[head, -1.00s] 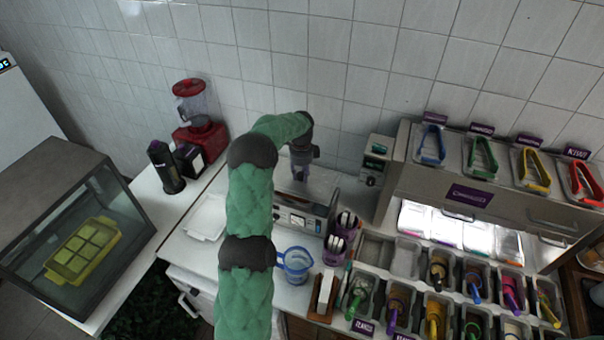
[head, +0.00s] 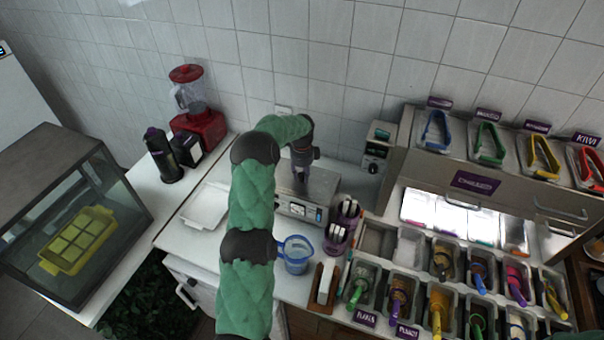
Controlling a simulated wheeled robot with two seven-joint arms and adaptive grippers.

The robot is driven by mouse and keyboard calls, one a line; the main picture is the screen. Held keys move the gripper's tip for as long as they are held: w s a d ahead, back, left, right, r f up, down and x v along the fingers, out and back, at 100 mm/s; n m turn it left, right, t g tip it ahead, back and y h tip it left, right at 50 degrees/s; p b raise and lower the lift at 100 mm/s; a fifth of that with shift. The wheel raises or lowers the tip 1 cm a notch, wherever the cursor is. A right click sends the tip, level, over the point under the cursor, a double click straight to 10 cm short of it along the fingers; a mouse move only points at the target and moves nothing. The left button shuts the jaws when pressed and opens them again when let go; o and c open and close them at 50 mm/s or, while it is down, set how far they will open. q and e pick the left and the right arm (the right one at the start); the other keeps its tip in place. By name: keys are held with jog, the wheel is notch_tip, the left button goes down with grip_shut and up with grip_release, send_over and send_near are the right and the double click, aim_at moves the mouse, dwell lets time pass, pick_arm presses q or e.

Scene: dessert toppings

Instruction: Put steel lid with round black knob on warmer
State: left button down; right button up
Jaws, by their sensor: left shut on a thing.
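The warmer (head: 299,211) is a steel box with a small control panel on its front, standing on the white counter. My left arm reaches over the counter, and my left gripper (head: 301,175) points down over the steel top of the warmer. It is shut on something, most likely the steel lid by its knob. The fingertips and the black knob are too small and dark to make out. I cannot tell whether the lid rests on the warmer or is held just above it. My right gripper is not in view.
A white tray (head: 205,206) lies left of the warmer. A blue measuring jug (head: 296,254) stands in front, and a purple-and-white holder (head: 343,226) at its right. A red blender (head: 197,110) stands back left. The toppings station (head: 480,184) fills the right.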

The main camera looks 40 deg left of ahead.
pick_arm(q)
jog(key=shift+f, duration=0.2)
dwell(0.6)
jog(key=c, duration=0.9)
grip_release()
jog(key=shift+o, duration=0.5)
jog(key=shift+r+p, duration=1.5)
jog(key=shift+r, duration=2.05)
